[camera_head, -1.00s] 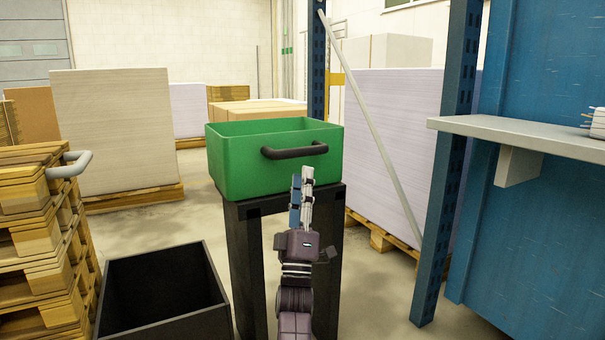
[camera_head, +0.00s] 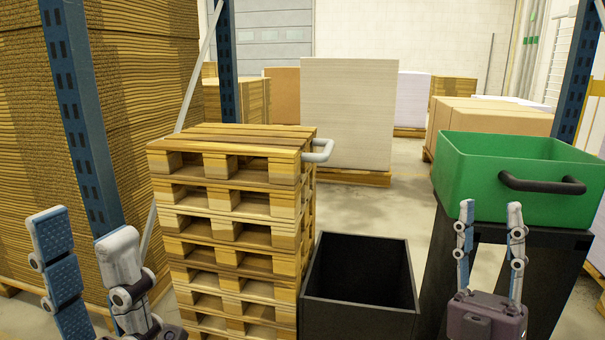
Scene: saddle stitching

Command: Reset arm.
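My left gripper (camera_head: 83,224) is at the lower left. Its two fingers with blue pads stand upright and apart, with nothing between them. My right gripper (camera_head: 490,207) is at the lower right, in front of the green bin (camera_head: 520,168) and its black stand (camera_head: 440,265) as seen from the head. Its two fingers point up and are spread, with nothing between them. The green bin has a black handle on its front. I cannot see into the bottom of the bin.
A stack of wooden pallets (camera_head: 240,205) with a grey handle (camera_head: 318,151) stands left of an open black box (camera_head: 360,285). Blue rack posts (camera_head: 80,110) and brown cardboard stacks (camera_head: 150,70) are at the left. Free floor (camera_head: 370,207) lies behind the box.

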